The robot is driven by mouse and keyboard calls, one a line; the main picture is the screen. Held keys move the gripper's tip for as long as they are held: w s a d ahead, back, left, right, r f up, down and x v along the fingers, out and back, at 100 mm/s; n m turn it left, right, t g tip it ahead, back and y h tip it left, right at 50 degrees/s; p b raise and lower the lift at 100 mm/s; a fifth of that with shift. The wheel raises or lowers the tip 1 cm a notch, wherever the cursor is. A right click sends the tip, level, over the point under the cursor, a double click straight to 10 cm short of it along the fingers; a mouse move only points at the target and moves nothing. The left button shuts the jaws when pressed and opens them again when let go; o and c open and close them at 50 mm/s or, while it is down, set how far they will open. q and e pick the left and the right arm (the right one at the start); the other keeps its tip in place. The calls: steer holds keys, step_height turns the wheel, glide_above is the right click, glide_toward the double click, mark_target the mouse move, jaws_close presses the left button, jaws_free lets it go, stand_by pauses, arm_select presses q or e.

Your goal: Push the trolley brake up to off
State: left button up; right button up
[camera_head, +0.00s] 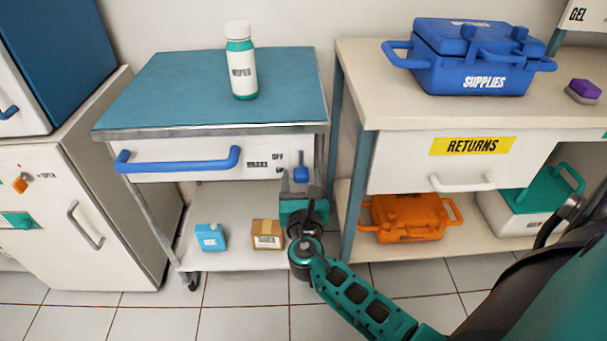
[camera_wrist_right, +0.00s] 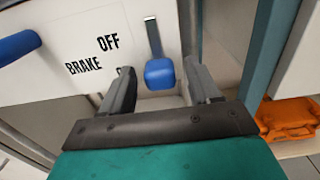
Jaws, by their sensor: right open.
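The trolley (camera_head: 225,95) has a teal top and a white front panel with BRAKE and OFF lettering. The blue brake knob (camera_head: 300,174) sits on a slot at the panel's right end. In the right wrist view the blue knob (camera_wrist_right: 159,73) is at the lower end of a dark vertical slot, below the level of OFF. My right gripper (camera_head: 293,180) is in front of the panel at the knob. In the wrist view its open fingers (camera_wrist_right: 158,88) stand either side of the knob, with gaps between; contact cannot be told. My left gripper is not in view.
The trolley's blue drawer handle (camera_head: 178,164) is left of the brake. A white-labelled bottle (camera_head: 241,65) stands on top. A blue box (camera_head: 210,237) and a brown box (camera_head: 267,234) are on the lower shelf. The RETURNS bench (camera_head: 375,105) stands close on the right.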

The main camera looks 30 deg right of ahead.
steer(key=shift+w, duration=0.1)
stand_by(0.3)
steer(key=shift+d, duration=0.1)
jaws_close()
stand_by(0.3)
